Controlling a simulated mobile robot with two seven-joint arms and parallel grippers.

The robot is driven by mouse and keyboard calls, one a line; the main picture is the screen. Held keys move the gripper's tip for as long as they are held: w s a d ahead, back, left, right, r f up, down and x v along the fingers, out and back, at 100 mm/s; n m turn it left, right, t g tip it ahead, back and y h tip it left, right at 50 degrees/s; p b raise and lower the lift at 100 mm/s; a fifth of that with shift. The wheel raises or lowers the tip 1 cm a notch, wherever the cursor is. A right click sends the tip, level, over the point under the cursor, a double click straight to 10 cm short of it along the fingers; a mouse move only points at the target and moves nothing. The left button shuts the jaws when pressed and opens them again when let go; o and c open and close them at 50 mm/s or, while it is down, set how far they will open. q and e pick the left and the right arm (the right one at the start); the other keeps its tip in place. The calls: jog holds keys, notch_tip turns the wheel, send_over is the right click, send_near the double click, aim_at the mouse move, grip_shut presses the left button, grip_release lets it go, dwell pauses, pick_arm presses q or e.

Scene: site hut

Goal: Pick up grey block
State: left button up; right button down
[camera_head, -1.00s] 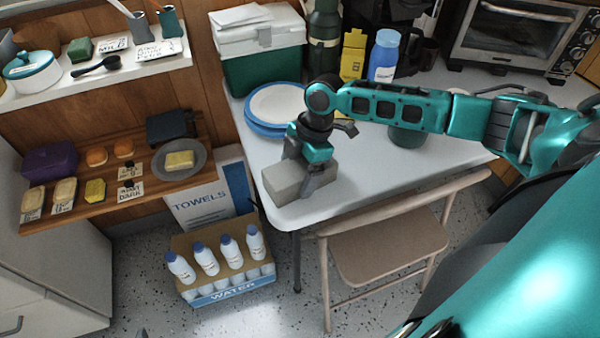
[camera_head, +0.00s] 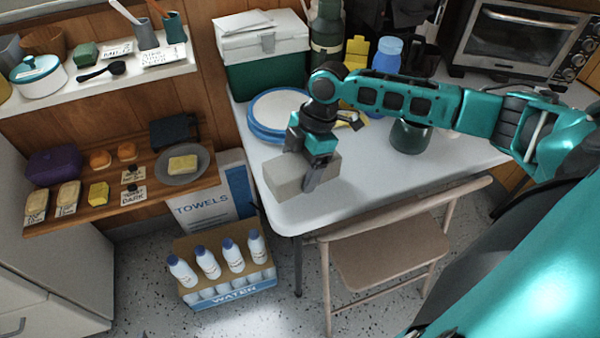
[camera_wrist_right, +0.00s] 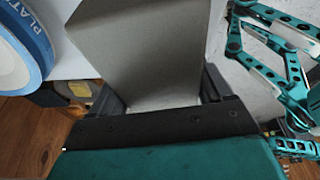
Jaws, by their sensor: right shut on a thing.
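The grey block (camera_head: 287,178) is at the near left corner of the white table (camera_head: 392,178), in the head view. My right gripper (camera_head: 308,176) reaches down over it from above, with a finger against its near side. In the right wrist view the block (camera_wrist_right: 145,45) fills the space between the two fingers (camera_wrist_right: 160,90), and the gripper is shut on it. Whether the block touches the table top cannot be told. My left gripper is not in view.
Blue-rimmed plates (camera_head: 262,118) lie just behind the block. A green and white box (camera_head: 262,60), a blue-capped bottle (camera_head: 387,55) and a green pot (camera_head: 408,136) stand farther back. A folding chair (camera_head: 385,255) is at the front edge.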

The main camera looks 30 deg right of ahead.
aim_at(299, 161)
notch_tip(299, 161, up, 16)
jog(key=p, duration=0.2)
jog(key=shift+r, duration=0.25)
